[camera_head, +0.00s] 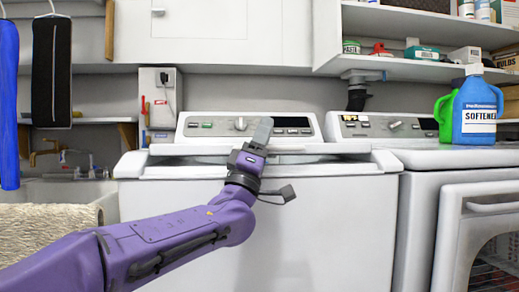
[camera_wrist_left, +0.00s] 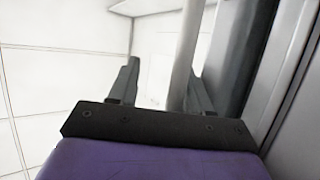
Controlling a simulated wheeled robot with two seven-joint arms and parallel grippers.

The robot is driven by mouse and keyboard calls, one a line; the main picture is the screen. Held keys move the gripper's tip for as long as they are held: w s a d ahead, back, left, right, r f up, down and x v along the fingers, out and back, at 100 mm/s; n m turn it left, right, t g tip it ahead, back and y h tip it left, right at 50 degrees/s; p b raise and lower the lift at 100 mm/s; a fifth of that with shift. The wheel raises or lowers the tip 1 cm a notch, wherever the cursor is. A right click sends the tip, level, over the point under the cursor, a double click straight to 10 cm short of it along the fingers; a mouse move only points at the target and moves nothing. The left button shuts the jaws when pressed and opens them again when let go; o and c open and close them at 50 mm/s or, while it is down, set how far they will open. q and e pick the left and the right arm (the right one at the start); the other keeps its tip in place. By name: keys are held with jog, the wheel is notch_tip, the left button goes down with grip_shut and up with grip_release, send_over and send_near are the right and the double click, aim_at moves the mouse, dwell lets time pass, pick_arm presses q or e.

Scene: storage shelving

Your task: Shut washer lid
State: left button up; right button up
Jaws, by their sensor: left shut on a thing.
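The white top-loading washer (camera_head: 310,225) stands in the middle of the head view. Its lid (camera_head: 190,149) shows nearly edge-on as a thin white strip across the top, with a narrow grey gap below it, so it looks slightly raised; its exact angle is hard to tell. My purple left arm reaches across the washer front, and my left gripper (camera_head: 262,133) is at the lid's front edge near the middle. In the left wrist view, my gripper's fingers (camera_wrist_left: 162,90) are on either side of a pale bar, the lid edge (camera_wrist_left: 186,60). My right gripper is out of view.
The control panel (camera_head: 210,125) is behind the lid. A second machine (camera_head: 445,160) stands close on the right, with blue (camera_head: 476,112) and green (camera_head: 443,118) bottles on top. A sink (camera_head: 60,190) is at left. Shelves (camera_head: 440,66) hang above right.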

pick_arm(q)
jog(key=v, duration=1)
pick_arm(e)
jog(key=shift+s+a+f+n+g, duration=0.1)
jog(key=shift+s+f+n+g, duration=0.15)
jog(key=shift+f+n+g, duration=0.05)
pick_arm(q)
jog(key=shift+s+r, duration=0.1)
